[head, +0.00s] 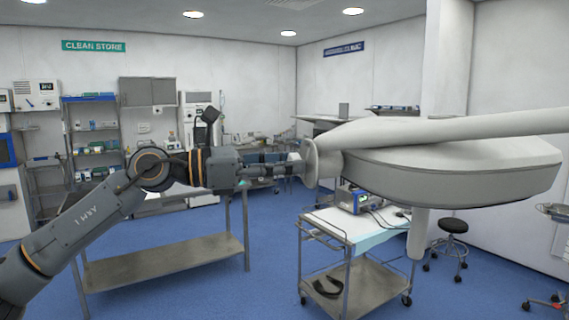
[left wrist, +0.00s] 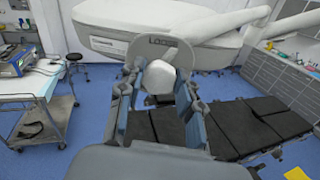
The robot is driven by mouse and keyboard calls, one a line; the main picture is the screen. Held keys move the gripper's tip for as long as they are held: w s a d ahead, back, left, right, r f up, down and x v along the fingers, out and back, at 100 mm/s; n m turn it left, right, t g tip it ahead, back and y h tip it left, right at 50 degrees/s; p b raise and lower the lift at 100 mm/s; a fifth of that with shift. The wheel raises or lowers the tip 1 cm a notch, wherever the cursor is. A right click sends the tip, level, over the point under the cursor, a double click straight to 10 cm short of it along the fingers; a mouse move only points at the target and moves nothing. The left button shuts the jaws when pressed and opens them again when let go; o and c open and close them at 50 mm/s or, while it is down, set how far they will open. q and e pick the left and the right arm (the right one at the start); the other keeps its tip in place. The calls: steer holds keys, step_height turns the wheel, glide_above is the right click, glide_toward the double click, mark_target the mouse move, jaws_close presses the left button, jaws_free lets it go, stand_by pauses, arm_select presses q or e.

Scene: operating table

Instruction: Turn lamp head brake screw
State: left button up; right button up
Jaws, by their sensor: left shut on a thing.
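The lamp head (head: 455,175) is a large pale grey housing on a thick arm at the right of the head view. It also shows at the top of the left wrist view (left wrist: 105,42). A round pale plate (head: 311,165) with partly readable lettering faces my gripper at its left end. The white, faceted brake screw (left wrist: 161,78) stands out in front of this plate in the left wrist view. My left gripper (head: 290,168) is level with it, with one finger on each side, shut on the screw. The fingers mostly hide the screw in the head view. My right gripper is out of view.
A steel trolley (head: 365,298) with equipment stands below the lamp head. A metal bench (head: 170,262) stands below my left arm. Black operating table pads (left wrist: 265,122) lie below in the left wrist view. A stool (head: 452,227) is at the right.

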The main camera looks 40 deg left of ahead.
arm_select(q)
steer(key=shift+f, duration=0.1)
steer(key=o, duration=1.1)
steer(key=shift+o, duration=0.2)
